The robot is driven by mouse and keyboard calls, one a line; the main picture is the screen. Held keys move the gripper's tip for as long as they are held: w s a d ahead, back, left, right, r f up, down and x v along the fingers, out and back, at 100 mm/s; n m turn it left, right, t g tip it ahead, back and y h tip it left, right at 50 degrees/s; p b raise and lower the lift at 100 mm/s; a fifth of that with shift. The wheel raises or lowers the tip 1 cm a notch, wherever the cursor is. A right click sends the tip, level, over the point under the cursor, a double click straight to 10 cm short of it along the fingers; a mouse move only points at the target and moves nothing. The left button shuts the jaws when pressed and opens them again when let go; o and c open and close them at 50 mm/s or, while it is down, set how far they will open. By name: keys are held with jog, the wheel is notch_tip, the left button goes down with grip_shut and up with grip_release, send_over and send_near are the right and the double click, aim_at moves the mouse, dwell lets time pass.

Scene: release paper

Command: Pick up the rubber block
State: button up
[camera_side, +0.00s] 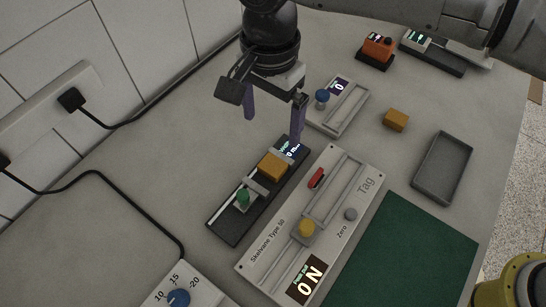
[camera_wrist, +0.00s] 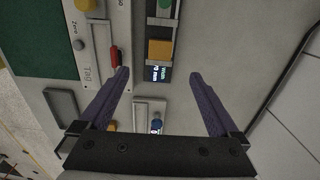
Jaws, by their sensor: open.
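Two similar orange-yellow blocks are in view, and I cannot tell which is the rubber block. One block (camera_side: 272,166) sits in a black measuring device (camera_side: 228,222), between its grey jaw and the display end; it also shows in the wrist view (camera_wrist: 160,49). The other block (camera_side: 396,120) lies loose on the table, right of the devices. My gripper (camera_side: 273,130) is open and empty, its purple fingers pointing down above the display end of the black device. In the wrist view, my gripper (camera_wrist: 158,74) has its fingertips spread on either side of the display, short of the block.
A long grey device (camera_side: 265,259) with a red lever lies beside the black one. A smaller slider device (camera_side: 345,112) with a blue knob stands behind. A grey tray (camera_side: 441,168) and green mat (camera_side: 400,255) lie right. Black cables run along the wall at left.

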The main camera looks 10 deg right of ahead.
send_over(273, 165)
notch_tip(273, 165, down, 8)
jog(key=shift+s+a, duration=0.1)
jog(key=shift+a, duration=0.05)
jog(key=shift+f, duration=2.7)
grip_shut()
jog(key=shift+r, duration=0.2)
